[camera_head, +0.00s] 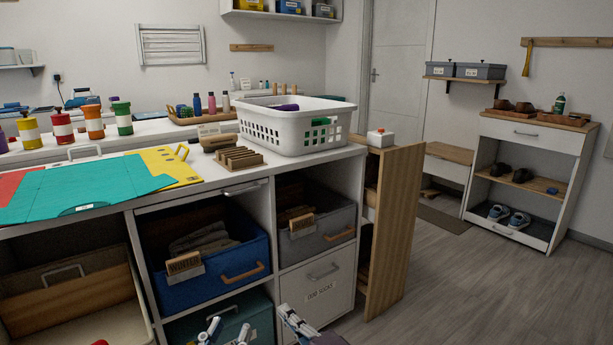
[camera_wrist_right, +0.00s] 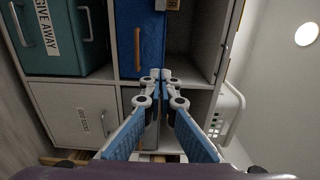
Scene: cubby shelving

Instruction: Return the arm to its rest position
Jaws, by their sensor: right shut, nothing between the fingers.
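My left gripper (camera_head: 226,333) shows at the bottom edge of the head view, in front of the teal bin. Its two fingertips stand apart with nothing visible between them. My right gripper (camera_head: 291,318) is just to its right, in front of the "Odd socks" drawer (camera_head: 318,284). In the right wrist view my right gripper (camera_wrist_right: 160,76) has its fingertips together and holds nothing. The fingers point towards the cubby unit. Most of both arms is out of view.
The cubby unit (camera_head: 268,228) holds a blue bin (camera_head: 210,270), a grey bin (camera_head: 318,235) and a teal bin (camera_head: 225,318). A white basket (camera_head: 295,125) and teal folder (camera_head: 80,190) lie on top. A wooden pull-out panel (camera_head: 396,225) juts out at right. Floor beyond is clear.

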